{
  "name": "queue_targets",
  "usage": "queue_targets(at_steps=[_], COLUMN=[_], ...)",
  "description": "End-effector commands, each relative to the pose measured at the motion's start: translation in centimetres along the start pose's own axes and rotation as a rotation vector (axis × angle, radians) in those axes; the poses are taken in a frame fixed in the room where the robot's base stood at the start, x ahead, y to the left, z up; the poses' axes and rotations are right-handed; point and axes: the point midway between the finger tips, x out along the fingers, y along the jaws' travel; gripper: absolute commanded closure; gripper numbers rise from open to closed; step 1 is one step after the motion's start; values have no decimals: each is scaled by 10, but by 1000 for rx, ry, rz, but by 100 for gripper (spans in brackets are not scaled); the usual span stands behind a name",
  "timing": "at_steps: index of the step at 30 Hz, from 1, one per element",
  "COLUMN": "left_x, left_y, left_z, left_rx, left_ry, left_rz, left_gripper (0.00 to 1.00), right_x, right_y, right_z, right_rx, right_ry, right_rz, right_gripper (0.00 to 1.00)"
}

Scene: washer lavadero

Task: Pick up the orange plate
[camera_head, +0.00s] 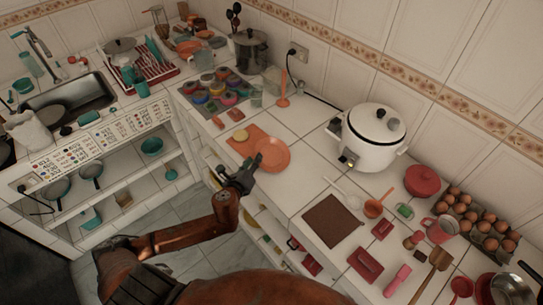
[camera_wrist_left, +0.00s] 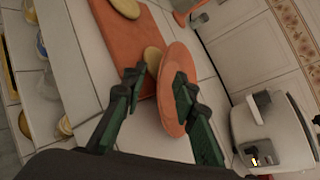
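The orange plate (camera_head: 273,154) lies on the white tiled counter, partly over the right end of an orange board (camera_head: 239,138). In the left wrist view the plate (camera_wrist_left: 176,60) shows as a narrow oval. My left gripper (camera_head: 245,174) is at the plate's near left rim. In that wrist view its fingers (camera_wrist_left: 158,78) are apart. One finger overlaps the plate in the picture and the other is over the board, with the rim between them. I cannot tell whether either finger touches the plate. My right gripper is not in view.
Yellowish round pieces (camera_head: 239,135) lie on the board. A white rice cooker (camera_head: 372,140) stands to the right of the plate. A brown board (camera_head: 331,221) lies on the counter nearer the right. Coloured bowls (camera_head: 214,91) are on the cooktop behind.

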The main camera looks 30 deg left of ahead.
Motion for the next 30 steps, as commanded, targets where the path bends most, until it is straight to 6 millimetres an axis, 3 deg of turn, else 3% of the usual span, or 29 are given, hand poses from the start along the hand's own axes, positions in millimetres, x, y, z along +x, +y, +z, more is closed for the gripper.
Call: queue_targets(at_steps=[6, 15, 27, 30], left_x=[30, 34, 34, 34], left_y=[-2, -2, -2, -2], left_z=[2, 2, 2, 2], left_rx=[-1, -2, -2, -2], left_ry=[0, 1, 1, 1], left_rz=[1, 0, 0, 0], left_gripper=[73, 73, 100, 100], right_x=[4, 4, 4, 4], right_y=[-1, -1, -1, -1], right_z=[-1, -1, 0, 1], right_rx=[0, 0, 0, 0], right_ry=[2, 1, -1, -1], right_rz=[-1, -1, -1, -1], right_gripper=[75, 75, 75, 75])
